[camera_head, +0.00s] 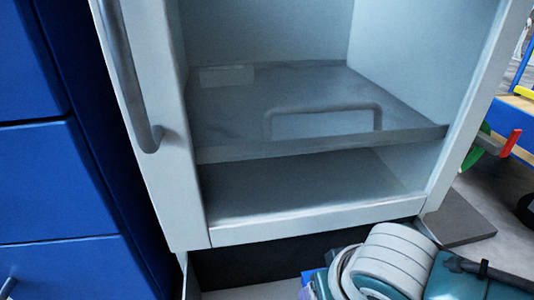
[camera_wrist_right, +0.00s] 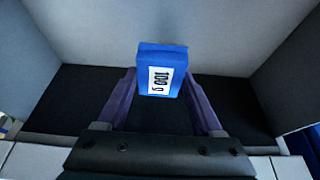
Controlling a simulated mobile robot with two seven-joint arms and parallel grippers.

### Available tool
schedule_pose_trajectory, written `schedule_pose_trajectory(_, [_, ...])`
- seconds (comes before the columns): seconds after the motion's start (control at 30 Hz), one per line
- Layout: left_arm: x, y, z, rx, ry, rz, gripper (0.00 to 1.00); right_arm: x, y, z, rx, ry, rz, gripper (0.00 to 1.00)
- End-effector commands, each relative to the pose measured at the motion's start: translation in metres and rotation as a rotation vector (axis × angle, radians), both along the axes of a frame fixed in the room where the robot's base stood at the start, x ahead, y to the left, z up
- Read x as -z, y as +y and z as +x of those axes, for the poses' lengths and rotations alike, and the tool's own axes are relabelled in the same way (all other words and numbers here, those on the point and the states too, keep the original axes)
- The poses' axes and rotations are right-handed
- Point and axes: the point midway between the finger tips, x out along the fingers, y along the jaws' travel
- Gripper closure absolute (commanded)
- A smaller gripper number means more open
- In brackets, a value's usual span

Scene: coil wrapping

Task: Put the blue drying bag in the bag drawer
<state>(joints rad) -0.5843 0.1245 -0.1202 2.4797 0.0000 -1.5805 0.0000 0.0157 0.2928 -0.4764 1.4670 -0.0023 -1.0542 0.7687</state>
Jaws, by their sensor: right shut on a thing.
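The blue drying bag (camera_wrist_right: 160,62) is a small blue block with a white label reading "100 g". It sits between the purple fingers of my right gripper (camera_wrist_right: 159,80), which is shut on it. In the right wrist view the bag is held in front of a dark surface (camera_wrist_right: 70,100) between pale grey walls, which looks like the inside of an open drawer. In the head view my right arm comes in at the bottom right, and only a bit of blue and purple shows beside the wrist. My left gripper is not in view.
A white cabinet (camera_head: 150,190) stands open, with a grey shelf (camera_head: 235,120) carrying a handle-like loop (camera_head: 322,110). A dark gap (camera_head: 255,262) lies below it. Blue drawers (camera_head: 55,180) stand at left. A grey plate (camera_head: 460,222) lies on the floor at right.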

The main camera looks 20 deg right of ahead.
Motion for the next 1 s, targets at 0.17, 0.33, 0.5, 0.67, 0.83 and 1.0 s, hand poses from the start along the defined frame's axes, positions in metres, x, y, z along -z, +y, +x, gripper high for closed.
schedule_pose_trajectory(0.17, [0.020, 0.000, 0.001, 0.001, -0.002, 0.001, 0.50, 0.023, 0.000, 0.000, -0.001, 0.000, -0.001, 0.90])
schedule_pose_trajectory(0.33, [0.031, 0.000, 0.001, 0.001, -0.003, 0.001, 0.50, 0.036, 0.000, 0.000, 0.000, 0.000, 0.000, 0.90])
schedule_pose_trajectory(0.5, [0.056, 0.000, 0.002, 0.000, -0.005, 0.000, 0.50, 0.064, 0.000, 0.001, 0.000, -0.001, -0.001, 0.90])
schedule_pose_trajectory(0.67, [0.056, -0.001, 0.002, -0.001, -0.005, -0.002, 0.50, 0.065, 0.000, 0.000, 0.000, -0.001, 0.000, 0.90])
schedule_pose_trajectory(0.83, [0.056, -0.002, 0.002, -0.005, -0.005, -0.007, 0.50, 0.064, 0.000, 0.000, 0.000, 0.000, 0.000, 0.90])
schedule_pose_trajectory(1.0, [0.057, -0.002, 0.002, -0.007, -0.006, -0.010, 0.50, 0.068, 0.000, 0.000, 0.001, 0.000, 0.000, 0.29])
